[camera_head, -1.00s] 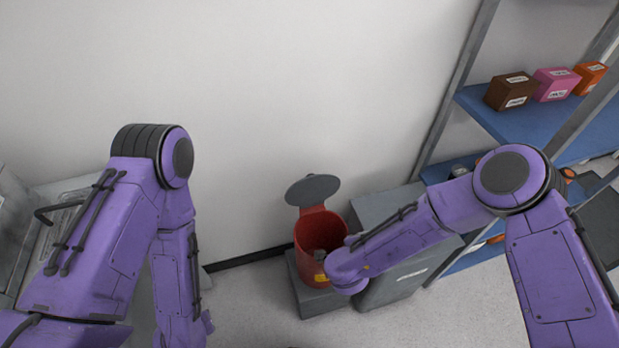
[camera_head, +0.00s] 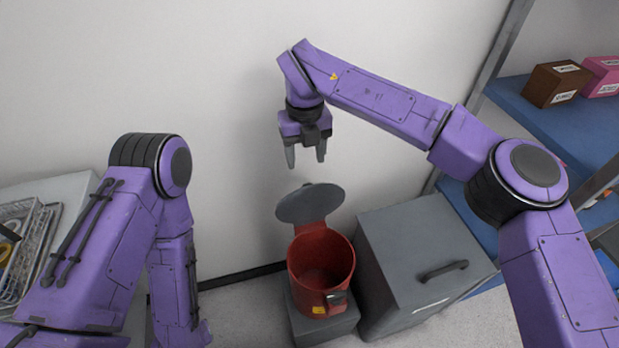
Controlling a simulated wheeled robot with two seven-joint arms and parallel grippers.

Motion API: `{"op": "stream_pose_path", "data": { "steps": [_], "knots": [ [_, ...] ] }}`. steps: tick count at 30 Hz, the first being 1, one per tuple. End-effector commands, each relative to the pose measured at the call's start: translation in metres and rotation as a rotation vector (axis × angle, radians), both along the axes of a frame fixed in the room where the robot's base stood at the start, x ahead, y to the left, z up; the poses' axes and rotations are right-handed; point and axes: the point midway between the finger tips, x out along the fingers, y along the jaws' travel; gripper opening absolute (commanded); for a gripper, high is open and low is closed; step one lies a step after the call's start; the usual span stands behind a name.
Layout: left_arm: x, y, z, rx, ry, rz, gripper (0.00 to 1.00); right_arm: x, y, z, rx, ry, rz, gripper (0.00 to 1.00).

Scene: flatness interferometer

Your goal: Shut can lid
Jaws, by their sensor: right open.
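The red can (camera_head: 321,265) stands on a low grey block (camera_head: 328,327), with its mouth open. Its round grey lid (camera_head: 310,204) is hinged up at the back of the can, toward the wall. My right gripper (camera_head: 306,162) is open and empty, fingers pointing down, above the raised lid in the picture; it appears apart from it. My left arm (camera_head: 172,230) hangs at the left, and its gripper cannot be made out.
A grey cabinet with a handle (camera_head: 418,255) stands right of the can. Blue shelves (camera_head: 560,125) with a brown box (camera_head: 556,84) and a pink box (camera_head: 603,76) are at the right. A wire basket (camera_head: 28,245) is at the far left. The wall is behind the can.

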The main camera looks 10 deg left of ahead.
Motion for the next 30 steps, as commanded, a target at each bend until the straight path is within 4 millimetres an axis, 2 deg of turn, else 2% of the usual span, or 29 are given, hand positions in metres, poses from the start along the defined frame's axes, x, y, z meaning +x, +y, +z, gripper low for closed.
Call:
{"op": "stream_pose_path", "data": {
  "steps": [6,12,16,23,24,29,30],
  "knots": [
    [-0.001,0.0,0.0,0.0,0.001,0.0,0.54,0.0,-0.008,-0.048,-0.001,0.003,-0.013,0.58],
    [0.0,0.0,0.001,0.0,0.001,0.0,0.54,0.0,-0.008,-0.085,-0.001,0.002,-0.013,0.58],
    [0.0,0.0,0.001,0.0,0.001,0.0,0.54,0.0,-0.007,-0.096,-0.002,-0.002,-0.011,0.58],
    [0.0,0.0,0.001,0.0,0.001,0.0,0.54,0.0,-0.006,-0.097,-0.002,-0.003,-0.009,0.58],
    [0.0,0.0,0.001,0.0,0.001,0.0,0.54,0.0,-0.006,-0.097,-0.002,-0.003,-0.009,0.54],
    [0.0,0.0,0.001,0.0,0.001,0.0,0.54,0.0,-0.006,-0.097,-0.002,-0.003,-0.009,0.02],
    [0.0,0.0,0.001,0.0,0.001,0.0,0.54,0.0,-0.006,-0.097,-0.002,-0.003,-0.009,0.0]
  ]
}}
